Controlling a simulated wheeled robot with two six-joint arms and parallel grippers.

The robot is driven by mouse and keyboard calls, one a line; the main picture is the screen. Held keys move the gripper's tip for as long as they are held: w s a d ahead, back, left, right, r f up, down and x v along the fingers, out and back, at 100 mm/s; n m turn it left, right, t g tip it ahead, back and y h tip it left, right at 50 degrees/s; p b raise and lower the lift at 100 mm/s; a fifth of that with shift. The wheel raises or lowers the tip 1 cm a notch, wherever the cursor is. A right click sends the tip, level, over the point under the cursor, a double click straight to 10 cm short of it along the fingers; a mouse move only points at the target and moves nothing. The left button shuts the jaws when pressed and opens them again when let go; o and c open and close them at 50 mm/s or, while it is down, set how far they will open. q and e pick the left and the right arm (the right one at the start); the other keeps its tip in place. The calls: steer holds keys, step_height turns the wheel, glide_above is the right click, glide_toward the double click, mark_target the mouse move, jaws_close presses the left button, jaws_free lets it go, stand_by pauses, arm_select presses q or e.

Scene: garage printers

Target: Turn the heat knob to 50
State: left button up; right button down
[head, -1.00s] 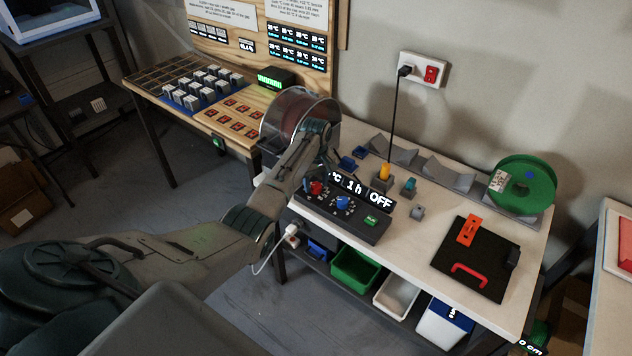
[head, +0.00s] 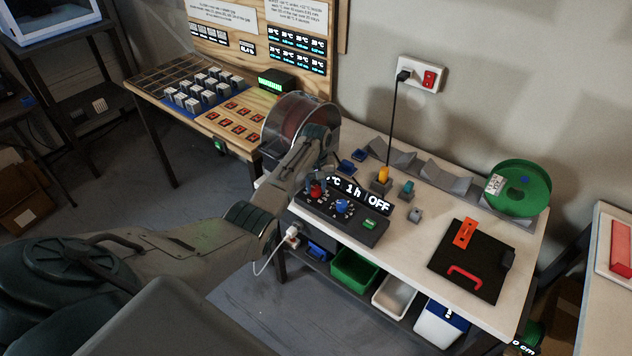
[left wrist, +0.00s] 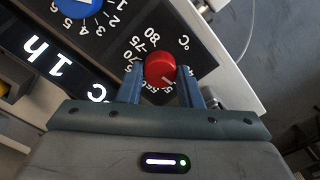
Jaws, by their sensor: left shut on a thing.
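The heat knob (left wrist: 160,66) is red and round, at one end of the dark control panel (head: 348,222). In the head view the red knob (head: 317,189) shows beside my left arm's end. My left gripper (left wrist: 163,76) is shut on the knob, one blue-grey finger on each side. A pale pointer line on the knob runs toward the lower right in the left wrist view. Marks 80 and 75 are readable on the dial; others are partly hidden by the knob and fingers. The display (head: 360,195) shows °C, 1h and OFF; its temperature digits are hidden.
A blue knob (head: 342,206) and a green button (head: 370,224) sit on the same panel. A green spool (head: 520,188), a black plate (head: 466,262) with orange and red parts, and grey stands share the white table. A drum (head: 296,122) stands behind my arm.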

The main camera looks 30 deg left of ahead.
mark_target(316, 188)
arm_select(q)
steer(key=m+p, duration=0.1)
steer(key=m, duration=0.2)
steer(key=shift+r+m, duration=0.15)
steer(key=shift+m, duration=0.25)
steer(key=shift+w+m+p, duration=0.1)
steer(key=shift+m+p, duration=0.55)
steer(key=shift+m, duration=1.15)
steer(key=o, duration=1)
step_height(316, 188, up, 11)
steer(key=shift+f+b, duration=0.2)
steer(key=shift+b, duration=0.55)
